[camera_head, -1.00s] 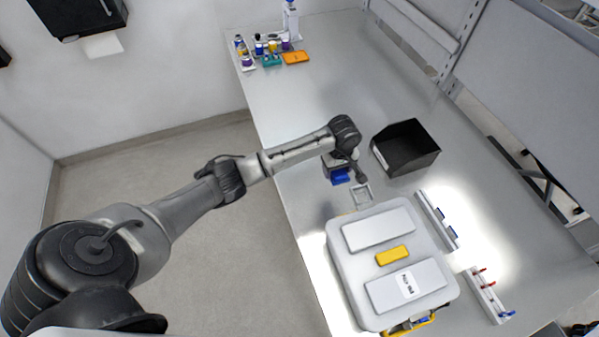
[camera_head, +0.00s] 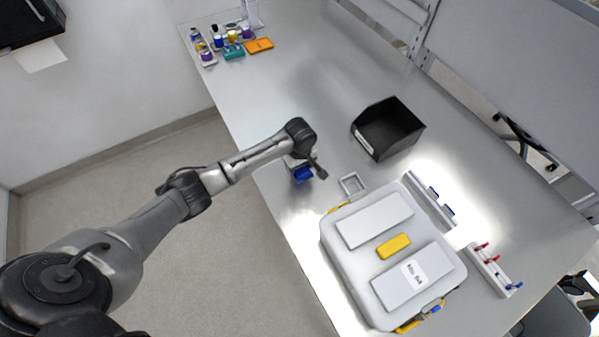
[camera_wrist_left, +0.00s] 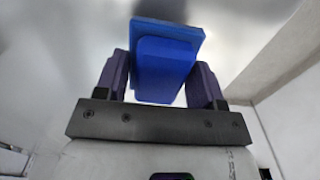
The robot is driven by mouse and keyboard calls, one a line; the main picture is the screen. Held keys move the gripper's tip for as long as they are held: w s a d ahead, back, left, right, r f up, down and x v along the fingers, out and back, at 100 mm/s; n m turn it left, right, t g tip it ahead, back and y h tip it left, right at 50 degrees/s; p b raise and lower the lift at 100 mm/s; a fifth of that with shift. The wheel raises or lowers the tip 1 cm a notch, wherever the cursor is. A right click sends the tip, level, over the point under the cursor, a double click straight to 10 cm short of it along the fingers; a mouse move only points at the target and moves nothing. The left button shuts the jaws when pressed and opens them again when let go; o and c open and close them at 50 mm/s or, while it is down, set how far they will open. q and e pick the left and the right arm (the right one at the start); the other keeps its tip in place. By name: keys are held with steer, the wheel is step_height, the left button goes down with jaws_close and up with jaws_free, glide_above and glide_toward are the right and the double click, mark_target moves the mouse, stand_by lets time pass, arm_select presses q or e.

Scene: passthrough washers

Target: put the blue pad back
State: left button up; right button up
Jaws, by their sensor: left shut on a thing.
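The blue pad (camera_head: 303,174) is held in my left gripper (camera_head: 304,170), over the left edge of the bench. In the left wrist view the blue pad (camera_wrist_left: 166,62) sits between the two dark fingers of my left gripper (camera_wrist_left: 162,78), which are shut on its sides. A small grey square tray (camera_head: 352,184) with a raised rim lies on the bench to the right of the pad and apart from it; it looks empty. My right gripper is not in view.
A large white case (camera_head: 341,267) with a yellow block (camera_head: 393,246) on top stands in front of the tray. A black open bin (camera_head: 387,130) is behind it. Racks (camera_head: 431,201) stand at the right. Bottles and an orange tray (camera_head: 259,45) are far back. The bench middle is clear.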

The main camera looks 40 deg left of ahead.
mark_target(300, 173)
arm_select(q)
steer(key=shift+f, duration=1.8)
steer(key=o, duration=0.8)
steer(key=shift+f, duration=0.15)
steer(key=shift+o, duration=0.2)
step_height(300, 173, up, 12)
steer(key=shift+r+p, duration=0.2)
steer(key=shift+p, duration=0.2)
